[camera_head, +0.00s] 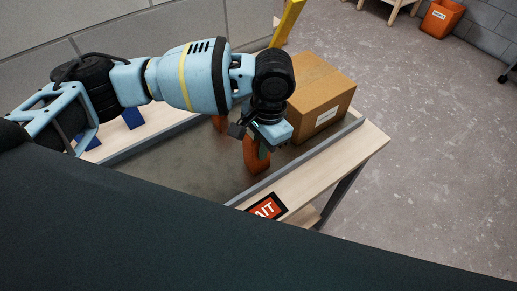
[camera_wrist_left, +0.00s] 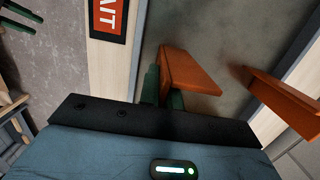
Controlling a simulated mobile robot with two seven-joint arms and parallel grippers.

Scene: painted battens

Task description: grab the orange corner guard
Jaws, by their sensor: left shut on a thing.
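An orange corner guard (camera_head: 254,157) stands at the grey work surface near the front rail of the bench. My left gripper (camera_head: 262,148) points down at it from above and is shut on its upper part. In the left wrist view the held corner guard (camera_wrist_left: 190,74) sits against the dark green fingers (camera_wrist_left: 160,88). I cannot tell whether its lower end touches the surface. A second orange piece (camera_head: 219,123) stands farther back, and it also shows at the right of the left wrist view (camera_wrist_left: 285,102). My right gripper is not in view.
A cardboard box (camera_head: 318,95) stands on the bench, right of my left gripper. Blue pieces (camera_head: 132,118) are at the left. The bench's wooden edge (camera_head: 345,157) carries a red sign (camera_head: 267,208). An orange bin (camera_head: 441,18) stands far off on open floor.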

